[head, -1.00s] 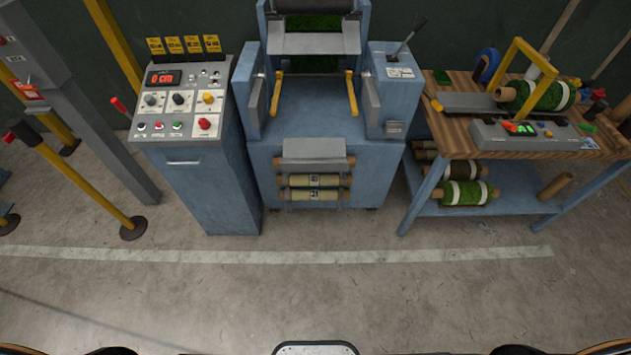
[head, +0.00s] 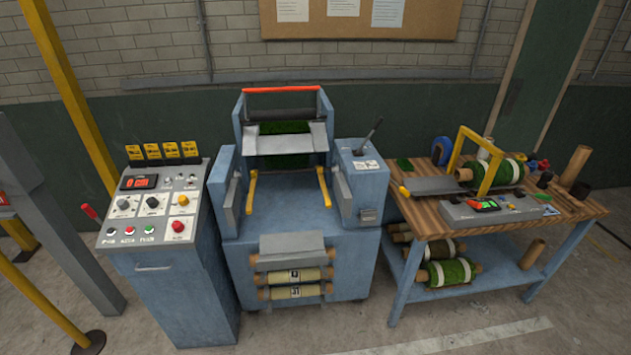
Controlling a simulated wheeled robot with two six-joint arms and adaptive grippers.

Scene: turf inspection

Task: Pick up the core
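Several plain brown tubes could be the core; I cannot tell which one is meant. One brown tube (head: 575,165) stands upright at the right end of the wooden workbench (head: 430,218). Another brown tube (head: 532,254) leans on the bench's lower shelf (head: 500,282). Two rolls with pale yellow wraps and brown ends, an upper one (head: 312,275) and a lower one (head: 312,290), lie in the front of the blue machine (head: 270,215). Neither of my grippers is in view.
A control console (head: 155,225) stands left of the machine. A green turf roll (head: 483,173) lies on the bench under a yellow frame, and other rolls (head: 450,272) lie below. A yellow post (head: 40,290) stands at left. Some concrete floor is clear in front.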

